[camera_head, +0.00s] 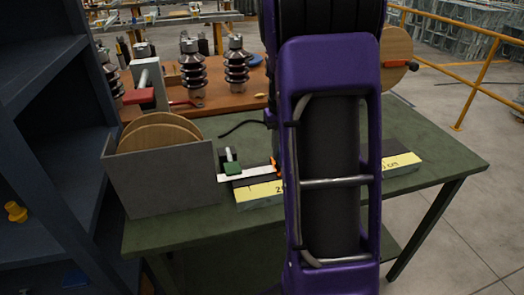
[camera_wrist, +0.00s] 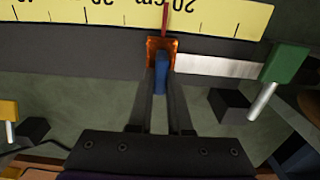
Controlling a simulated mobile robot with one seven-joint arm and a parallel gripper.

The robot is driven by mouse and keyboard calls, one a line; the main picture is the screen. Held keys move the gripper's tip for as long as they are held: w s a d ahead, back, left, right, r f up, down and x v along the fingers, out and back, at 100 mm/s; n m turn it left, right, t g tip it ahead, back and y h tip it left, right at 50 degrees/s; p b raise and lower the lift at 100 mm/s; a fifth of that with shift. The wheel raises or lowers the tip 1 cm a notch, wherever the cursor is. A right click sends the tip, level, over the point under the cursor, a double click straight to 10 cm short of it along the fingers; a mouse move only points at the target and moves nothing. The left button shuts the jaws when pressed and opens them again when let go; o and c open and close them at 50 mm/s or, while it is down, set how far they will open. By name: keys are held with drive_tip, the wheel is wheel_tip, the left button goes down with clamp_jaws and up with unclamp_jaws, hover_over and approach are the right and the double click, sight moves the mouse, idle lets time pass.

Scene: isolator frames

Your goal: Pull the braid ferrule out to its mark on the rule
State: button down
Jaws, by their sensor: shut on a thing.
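The yellow rule (camera_wrist: 120,14) runs across the top of the wrist view, its numbers upside down, with a thin red line (camera_wrist: 165,18) near the 20. The orange-copper ferrule (camera_wrist: 151,45) sits just below the rule, roughly in line with the red line. A blue piece (camera_wrist: 161,75) stands on it. My gripper (camera_wrist: 160,88) is shut on this blue piece of the ferrule. The pale flat braid (camera_wrist: 220,66) runs right from the ferrule to a green clamp block (camera_wrist: 287,63). In the head view my arm hides the gripper; the braid (camera_head: 246,173) and rule (camera_head: 260,192) show to its left.
A grey bin (camera_head: 160,180) with round wooden discs stands left on the green table (camera_head: 440,170). Ribbed insulators (camera_head: 192,72) stand on a brown bench behind. In the wrist view, a yellow-handled item (camera_wrist: 9,111) lies left and a dark block (camera_wrist: 231,104) right.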

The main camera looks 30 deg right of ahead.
drive_tip(key=shift+d+r, duration=0.1)
drive_tip(key=shift+d, duration=0.05)
drive_tip(key=c, duration=1.1)
unclamp_jaws()
wheel_tip(320, 180, up, 17)
drive_tip(key=p, duration=0.3)
drive_tip(key=shift+r, duration=0.2)
